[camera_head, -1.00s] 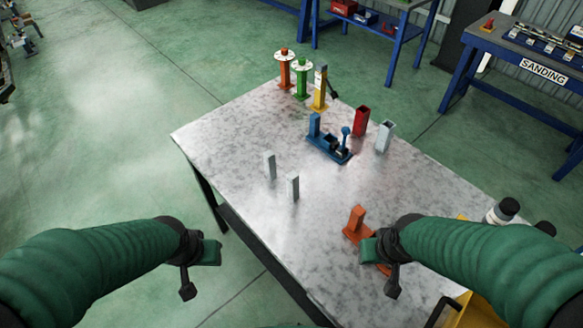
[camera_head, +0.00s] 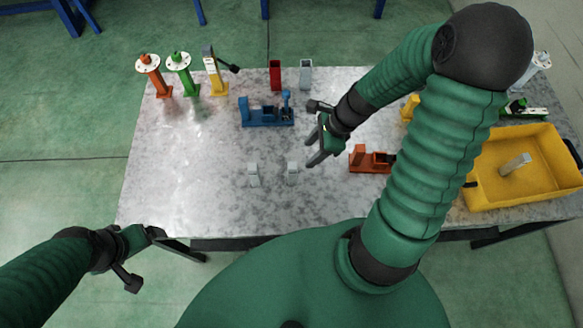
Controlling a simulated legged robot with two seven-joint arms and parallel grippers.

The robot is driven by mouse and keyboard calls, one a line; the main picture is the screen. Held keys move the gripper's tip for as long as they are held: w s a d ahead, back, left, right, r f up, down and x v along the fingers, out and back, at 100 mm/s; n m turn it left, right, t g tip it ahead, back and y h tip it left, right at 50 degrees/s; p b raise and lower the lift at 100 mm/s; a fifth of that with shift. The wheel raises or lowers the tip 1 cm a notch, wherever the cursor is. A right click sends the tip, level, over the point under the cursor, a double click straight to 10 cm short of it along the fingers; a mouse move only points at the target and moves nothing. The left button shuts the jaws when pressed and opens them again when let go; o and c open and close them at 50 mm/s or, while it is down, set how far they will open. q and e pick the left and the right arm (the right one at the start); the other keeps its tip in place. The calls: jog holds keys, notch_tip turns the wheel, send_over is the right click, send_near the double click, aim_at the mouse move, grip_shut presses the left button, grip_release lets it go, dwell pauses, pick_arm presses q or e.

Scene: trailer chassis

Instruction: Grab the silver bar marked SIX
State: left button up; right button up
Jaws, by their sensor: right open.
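Two small silver bars stand upright on the grey metal table (camera_head: 190,210), a left one (camera_head: 253,174) and a right one (camera_head: 292,172). Another silver bar (camera_head: 516,163) is in the yellow bin at the right. The markings are too small to read, so I cannot tell which is SIX. My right gripper (camera_head: 310,153) is open and empty, just above and right of the right standing bar in the picture, apart from it. My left gripper (camera_head: 180,247) is low at the table's front left edge, away from the bars; its jaw gap is not clear.
A blue fixture (camera_head: 266,114) stands behind the bars, and an orange fixture (camera_head: 370,161) right of them. Red (camera_head: 275,75) and grey (camera_head: 306,74) holders and several coloured posts stand at the back. The yellow bin (camera_head: 480,192) is at right. The table's front left is clear.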

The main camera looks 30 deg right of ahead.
aim_at(289, 171)
jog(key=x, duration=0.9)
jog(key=p+x, duration=0.1)
jog(key=x, duration=0.4)
jog(key=shift+w+a+r, duration=0.1)
jog(key=shift+a+r, duration=0.1)
jog(key=shift+a, duration=0.2)
jog(key=shift+w+f, duration=0.15)
jog(key=shift+f, duration=0.25)
jog(key=shift+r, duration=0.1)
grip_shut()
